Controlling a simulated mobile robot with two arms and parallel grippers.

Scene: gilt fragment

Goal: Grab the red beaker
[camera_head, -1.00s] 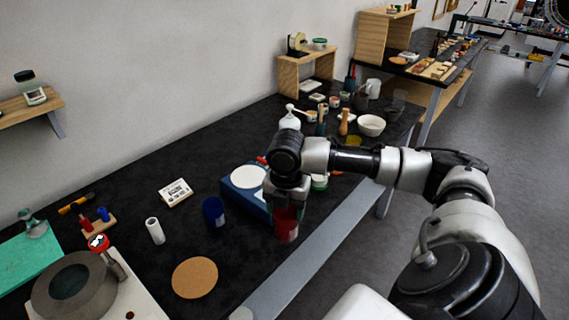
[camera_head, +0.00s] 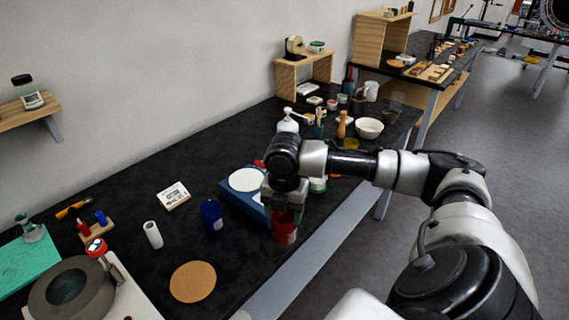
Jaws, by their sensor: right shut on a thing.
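The red beaker (camera_head: 286,234) is at the front edge of the black bench, right of the blue beaker (camera_head: 212,214). My right gripper (camera_head: 285,208) comes down over it from above and is shut on it, hiding its upper part. The beaker looks upright. I cannot tell whether its base touches the bench. My left gripper is not in view.
A blue scale (camera_head: 240,200) with a white round plate stands just behind the gripper. A cork disc (camera_head: 193,282) and a white cylinder (camera_head: 153,233) lie to the left. Bottles and a white bowl (camera_head: 369,128) stand farther back. Bare bench lies around the cork disc.

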